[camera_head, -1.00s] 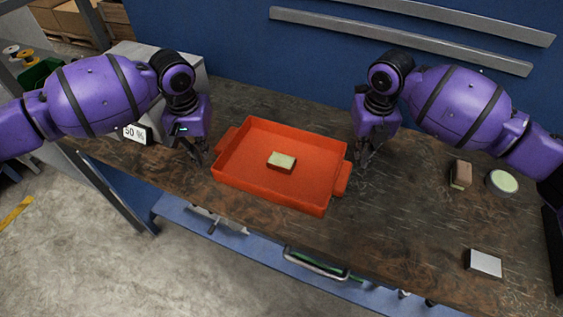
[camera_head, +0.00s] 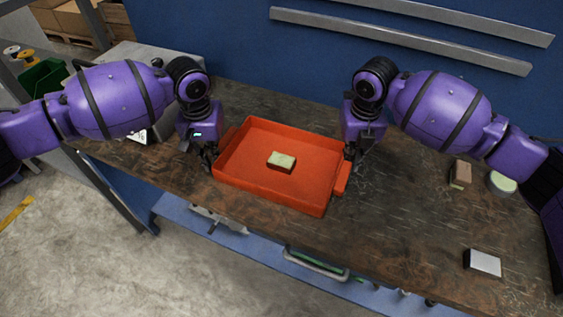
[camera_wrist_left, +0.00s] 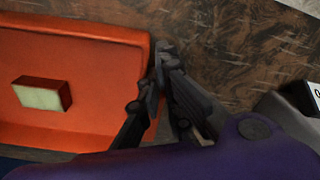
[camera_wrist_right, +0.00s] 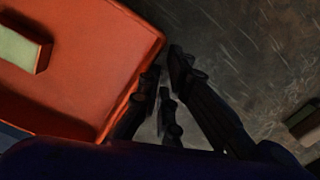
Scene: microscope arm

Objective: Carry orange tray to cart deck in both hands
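The orange tray (camera_head: 318,197) sits flat on the dark worktop, with a handle at each end. A small block with a pale green top (camera_head: 281,161) lies inside it. My left gripper (camera_head: 211,158) is at the tray's left end, close beside the wall and handle. In the left wrist view its fingertips (camera_wrist_left: 164,52) look close together at the tray rim; whether they grip is unclear. My right gripper (camera_head: 352,152) is at the right end, close to the right handle (camera_head: 342,178). In the right wrist view its fingers (camera_wrist_right: 165,65) are apart beside the tray edge, with nothing clearly between them.
On the worktop (camera_head: 400,215) at right are a brown block (camera_head: 460,174), a round pale green-topped item (camera_head: 502,183) and a white-topped block (camera_head: 484,262). A grey box (camera_head: 135,58) stands behind my left arm. The worktop's front edge is just ahead of the tray.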

